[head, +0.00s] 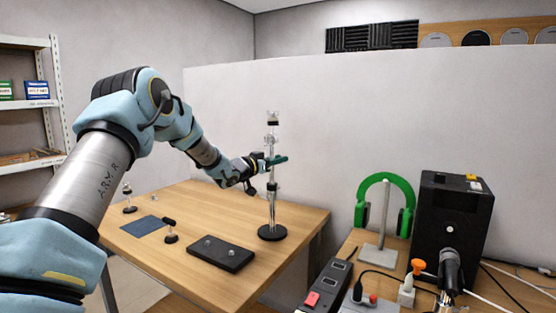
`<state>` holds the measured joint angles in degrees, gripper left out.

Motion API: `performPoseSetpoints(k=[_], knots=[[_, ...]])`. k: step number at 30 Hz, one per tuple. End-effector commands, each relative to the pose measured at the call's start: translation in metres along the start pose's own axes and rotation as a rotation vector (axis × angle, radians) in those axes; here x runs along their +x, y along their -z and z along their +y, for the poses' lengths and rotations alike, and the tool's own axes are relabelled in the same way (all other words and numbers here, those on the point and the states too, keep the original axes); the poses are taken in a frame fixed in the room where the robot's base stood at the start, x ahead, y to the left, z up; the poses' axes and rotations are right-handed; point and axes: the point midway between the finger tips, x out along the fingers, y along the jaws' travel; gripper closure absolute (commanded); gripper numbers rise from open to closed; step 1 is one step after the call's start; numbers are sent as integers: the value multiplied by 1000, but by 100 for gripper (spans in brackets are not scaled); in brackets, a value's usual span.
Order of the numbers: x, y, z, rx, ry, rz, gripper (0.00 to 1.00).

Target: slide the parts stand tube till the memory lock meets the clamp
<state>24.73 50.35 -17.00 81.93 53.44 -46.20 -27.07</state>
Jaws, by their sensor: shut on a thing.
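The parts stand stands upright on the wooden table, on a round dark base (272,233). Its slim pale tube (272,208) rises to a dark-topped end piece (272,117). A pale collar (271,140) sits on the upper tube, and a dark green collar (272,187) sits lower down. I cannot tell for sure which is the memory lock and which the clamp, but they are apart. My gripper (272,162) reaches in from the left and is shut on the tube between these collars. Its fingers and a green piece there hide that stretch of tube.
A black block (221,254) with small knobs, a blue mat (143,228) and small stands lie left of the base. A second bench at right holds green headphones (384,190), a black box (452,225) and a power strip. A pale partition rises behind.

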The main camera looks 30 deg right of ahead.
Motion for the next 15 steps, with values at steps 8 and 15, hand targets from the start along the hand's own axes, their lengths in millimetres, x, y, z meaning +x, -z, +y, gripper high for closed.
performPoseSetpoints(k=[8,15], knots=[[-1,-4,0,-3,0,-8,60],[0,-3,0,-2,0,-6,44]])
